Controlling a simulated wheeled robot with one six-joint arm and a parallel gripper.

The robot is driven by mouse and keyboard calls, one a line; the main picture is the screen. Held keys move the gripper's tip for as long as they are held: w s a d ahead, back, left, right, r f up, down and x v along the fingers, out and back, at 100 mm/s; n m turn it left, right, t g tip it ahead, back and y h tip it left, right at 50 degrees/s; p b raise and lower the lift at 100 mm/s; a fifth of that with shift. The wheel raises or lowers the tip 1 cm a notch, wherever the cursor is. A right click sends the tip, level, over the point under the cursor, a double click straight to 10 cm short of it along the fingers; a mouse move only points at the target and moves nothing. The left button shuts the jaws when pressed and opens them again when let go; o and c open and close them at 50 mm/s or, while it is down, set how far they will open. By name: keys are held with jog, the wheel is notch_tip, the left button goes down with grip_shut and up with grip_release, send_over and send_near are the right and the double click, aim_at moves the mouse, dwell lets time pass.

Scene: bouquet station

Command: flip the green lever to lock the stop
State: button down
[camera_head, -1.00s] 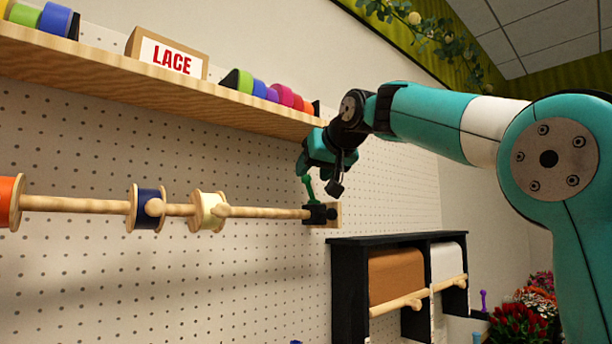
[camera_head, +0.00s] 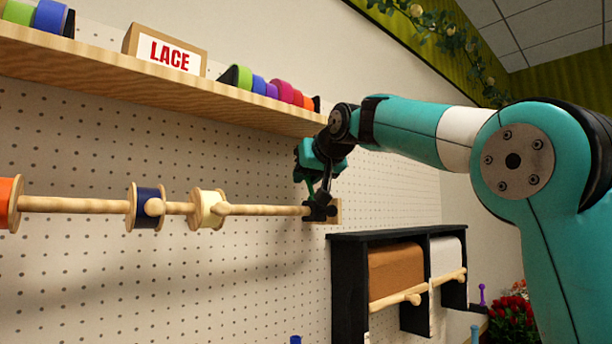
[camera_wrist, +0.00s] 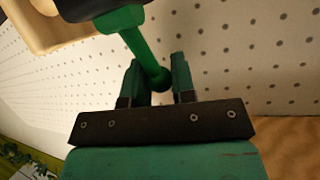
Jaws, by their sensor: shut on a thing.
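The green lever (camera_head: 310,189) stands up from the black stop block (camera_head: 320,212) at the right end of the wooden rod. In the wrist view the lever (camera_wrist: 140,45) runs down from a dark part at the top, and its rounded end sits between my two fingers. My gripper (camera_wrist: 157,84) is shut on the lever's end. In the head view my gripper (camera_head: 309,172) is just above the stop block, and its fingers partly hide the lever.
The wooden rod (camera_head: 85,205) carries orange, navy (camera_head: 150,193) and cream (camera_head: 209,208) ribbon spools left of the stop. A shelf (camera_head: 180,92) with ribbon rolls and a LACE box (camera_head: 165,52) runs close above. A black paper-roll rack (camera_head: 348,290) hangs below right.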

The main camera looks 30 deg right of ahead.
jog(key=shift+f+b, duration=0.1)
jog(key=shift+b, duration=0.25)
jog(key=shift+s+f+t+b, duration=0.2)
jog(key=shift+t+b, duration=0.3)
jog(key=shift+b, duration=0.6)
jog(key=t+b, duration=0.1)
jog(key=b, duration=0.2)
jog(key=s+t+b, duration=0.1)
jog(key=b, duration=0.2)
jog(key=s+m+t+b, duration=0.1)
jog(key=t+b, duration=0.1)
jog(key=b, duration=0.1)
jog(key=shift+s+d, duration=0.15)
jog(key=shift+d, duration=0.1)
jog(key=s+t+b, duration=0.1)
jog(key=t+b, duration=0.1)
jog(key=b, duration=0.2)
jog(key=s+m+t+b, duration=0.1)
jog(key=t+b, duration=0.1)
jog(key=b, duration=0.2)
jog(key=shift+d+f, duration=0.15)
jog(key=shift+d, duration=0.05)
jog(key=s+m+t+h+b, duration=0.1)
jog(key=t+b, duration=0.1)
jog(key=b, duration=0.2)
jog(key=shift+s+d, duration=0.1)
jog(key=shift+t, duration=0.3)
jog(key=shift+s+b, duration=0.1)
jog(key=shift+b, duration=0.25)
